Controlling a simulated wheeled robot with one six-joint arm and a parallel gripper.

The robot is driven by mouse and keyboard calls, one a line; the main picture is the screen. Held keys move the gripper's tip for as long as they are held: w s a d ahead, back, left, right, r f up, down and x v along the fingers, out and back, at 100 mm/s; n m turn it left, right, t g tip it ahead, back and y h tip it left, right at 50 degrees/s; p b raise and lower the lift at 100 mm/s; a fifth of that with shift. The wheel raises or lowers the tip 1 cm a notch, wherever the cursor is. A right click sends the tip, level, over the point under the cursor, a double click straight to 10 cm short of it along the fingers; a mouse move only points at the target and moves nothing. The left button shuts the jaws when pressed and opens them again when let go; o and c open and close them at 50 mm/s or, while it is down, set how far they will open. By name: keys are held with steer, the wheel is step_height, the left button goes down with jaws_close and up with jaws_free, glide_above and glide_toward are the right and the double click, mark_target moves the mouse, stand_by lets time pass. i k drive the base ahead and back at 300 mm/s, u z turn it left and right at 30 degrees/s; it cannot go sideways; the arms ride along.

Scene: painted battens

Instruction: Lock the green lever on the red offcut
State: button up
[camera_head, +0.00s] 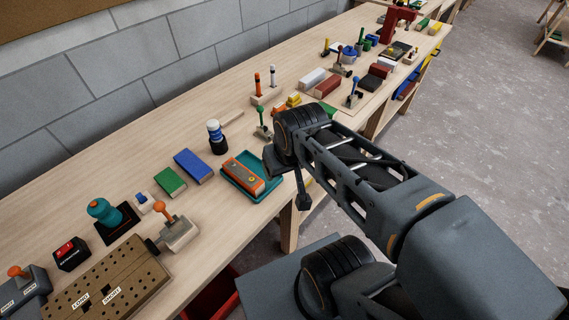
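A lever with a green knob (261,110) stands upright on a small metal base (264,132) on the bench, just left of my arm's wrist. I cannot make out a red offcut under it; the wrist may hide part of that spot. A red block (327,87) lies farther back on the bench, and a darker red one (370,82) lies to its right. My gripper (304,202) hangs below the wrist by the bench's front edge, nearer the camera than the green lever and apart from it. Its fingers are too small and dark to tell open from shut.
A teal tray (266,188) with an orange tool lies left of my gripper. A white-and-blue cylinder (216,137), a blue block (193,166) and an orange-knobbed lever (178,228) stand leftward. Orange and white pegs (265,85) rise behind the green lever. A wall bounds the back.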

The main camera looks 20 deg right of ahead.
mark_target(261, 109)
steer(key=u, duration=2.45)
steer(key=k, duration=0.75)
steer(key=z, duration=1.35)
steer(key=i, duration=0.5)
